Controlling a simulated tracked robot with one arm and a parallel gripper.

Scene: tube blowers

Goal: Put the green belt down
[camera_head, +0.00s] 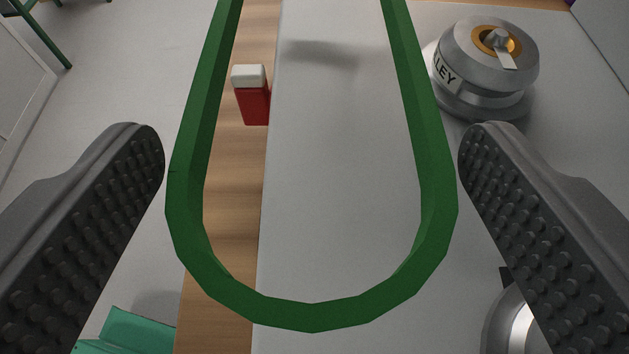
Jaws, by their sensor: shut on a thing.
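The green belt (312,317) is a long loop with its rounded near end toward me, and its far end runs out of the top of the view. My gripper (312,170) has one finger on each side of the belt, the fingertips against its outer sides. It is shut on the belt across its width. The belt appears to hang above the grey bench top (330,200) and its wooden edge strip. A metal pulley (487,65) with an orange-gold centre and a label ending in "LEY" stands at the upper right, just right of the belt.
A red block with a white top (255,100) stands on the wooden strip (222,235), seen through the loop. Part of another round metal part (515,325) shows at the lower right behind the finger. A teal object (125,332) lies lower left. The grey surface inside the loop is clear.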

